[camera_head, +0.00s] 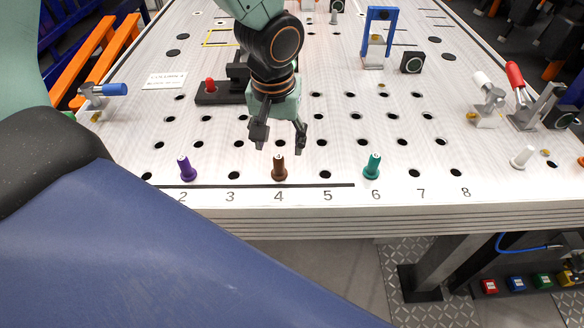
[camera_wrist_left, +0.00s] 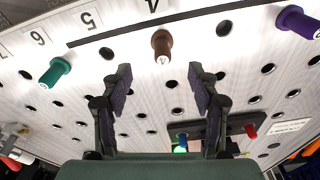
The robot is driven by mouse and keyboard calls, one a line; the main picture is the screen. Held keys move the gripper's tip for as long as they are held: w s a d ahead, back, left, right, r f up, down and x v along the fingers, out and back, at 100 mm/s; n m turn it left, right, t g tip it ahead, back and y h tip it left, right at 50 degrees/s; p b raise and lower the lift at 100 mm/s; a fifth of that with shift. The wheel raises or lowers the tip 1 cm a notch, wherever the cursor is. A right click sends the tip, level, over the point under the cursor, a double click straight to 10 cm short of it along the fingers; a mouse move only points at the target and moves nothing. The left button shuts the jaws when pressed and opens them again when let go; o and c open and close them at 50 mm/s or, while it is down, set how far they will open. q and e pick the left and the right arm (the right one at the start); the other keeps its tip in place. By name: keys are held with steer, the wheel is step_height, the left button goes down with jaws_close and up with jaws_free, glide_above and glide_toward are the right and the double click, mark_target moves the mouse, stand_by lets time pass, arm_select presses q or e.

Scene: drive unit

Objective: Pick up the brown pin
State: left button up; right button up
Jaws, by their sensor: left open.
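The brown pin (camera_head: 279,168) stands upright in the hole by the number 4, near the table's front edge. My left gripper (camera_head: 279,143) is open and empty, just above and behind the brown pin. In the left wrist view the brown pin (camera_wrist_left: 161,43) shows beyond and between the spread fingers of the gripper (camera_wrist_left: 160,85), apart from both. A purple pin (camera_head: 187,168) stands by number 2, and a teal pin (camera_head: 372,166) stands to the right, between numbers 5 and 7. My right gripper does not show.
The perforated white table (camera_head: 400,190) has many empty holes. A dark block with a red knob (camera_head: 210,87) lies behind the gripper. A blue frame (camera_head: 377,38) stands farther back.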

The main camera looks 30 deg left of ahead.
mark_target(279, 158)
arm_select(q)
steer(key=shift+f, duration=0.4)
steer(key=shift+s+a+f, duration=0.25)
steer(key=shift+f, duration=0.3)
steer(key=shift+s+a+f, duration=0.2)
steer(key=shift+f, duration=0.35)
steer(key=f, duration=0.1)
steer(key=w+f, duration=0.1)
steer(key=f, duration=0.2)
steer(key=shift+w+d+f, duration=0.3)
steer(key=shift+w, duration=0.05)
steer(key=shift+s+a+r, duration=0.1)
steer(key=shift+s+a, duration=0.2)
steer(key=shift+s, duration=0.05)
steer(key=shift+c, duration=0.4)
steer(key=shift+w+d, duration=0.25)
steer(key=shift+w, duration=0.1)
steer(key=c, duration=0.6)
steer(key=shift+s+a, duration=0.2)
steer(key=c, duration=0.4)
steer(key=shift+c, duration=0.9)
steer(key=shift+w+d, duration=0.1)
steer(key=shift+d, duration=0.05)
jaws_close()
